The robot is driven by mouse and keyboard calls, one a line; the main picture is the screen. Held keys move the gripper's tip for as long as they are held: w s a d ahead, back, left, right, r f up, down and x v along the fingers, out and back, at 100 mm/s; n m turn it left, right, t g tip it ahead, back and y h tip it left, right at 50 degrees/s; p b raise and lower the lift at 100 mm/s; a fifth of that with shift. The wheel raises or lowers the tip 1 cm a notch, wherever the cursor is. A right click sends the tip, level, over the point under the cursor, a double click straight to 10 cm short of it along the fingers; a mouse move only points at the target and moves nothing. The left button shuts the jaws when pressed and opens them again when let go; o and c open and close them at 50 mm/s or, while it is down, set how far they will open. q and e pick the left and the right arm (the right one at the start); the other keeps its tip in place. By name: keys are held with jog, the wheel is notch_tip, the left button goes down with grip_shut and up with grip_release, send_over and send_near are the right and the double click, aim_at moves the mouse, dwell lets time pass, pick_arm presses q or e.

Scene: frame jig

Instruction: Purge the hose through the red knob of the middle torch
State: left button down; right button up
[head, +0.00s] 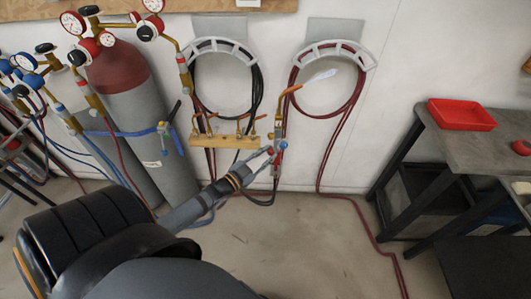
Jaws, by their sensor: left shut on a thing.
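A torch with an orange nozzle (290,91) stands nearly upright at the right end of a wooden rack (222,141). It has a red knob (284,145) low on its body, with a blue knob beside it. My left gripper (270,153) is shut on this torch near the knobs. The exact contact is small and partly hidden. Other brass torches (240,124) sit along the rack. I cannot tell for certain which torch is the middle one. My right gripper is out of view.
Gas cylinders (133,95) with gauges stand at left. Black hose (256,88) and red hose (294,78) hang in coils on wall hooks. Red hose runs down across the floor. A grey workbench (470,150) with a red tray (461,114) is at right. Middle floor is mostly clear.

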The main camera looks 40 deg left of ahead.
pick_arm(q)
jog(key=m+p, duration=0.2)
jog(key=m, duration=0.2)
jog(key=shift+m, duration=0.3)
jog(key=shift+f+m+h+p, duration=0.15)
jog(key=shift+m+p, duration=0.35)
jog(key=shift+m, duration=0.7)
jog(key=shift+m+h+p, duration=0.15)
jog(key=shift+m+p, duration=0.35)
jog(key=shift+m, duration=0.7)
jog(key=c, duration=1.1)
grip_release()
jog(key=shift+s, duration=0.15)
jog(key=v, duration=1.1)
jog(key=shift+s+a+f, duration=0.1)
jog(key=shift+s+f, duration=0.05)
jog(key=shift+s, duration=0.2)
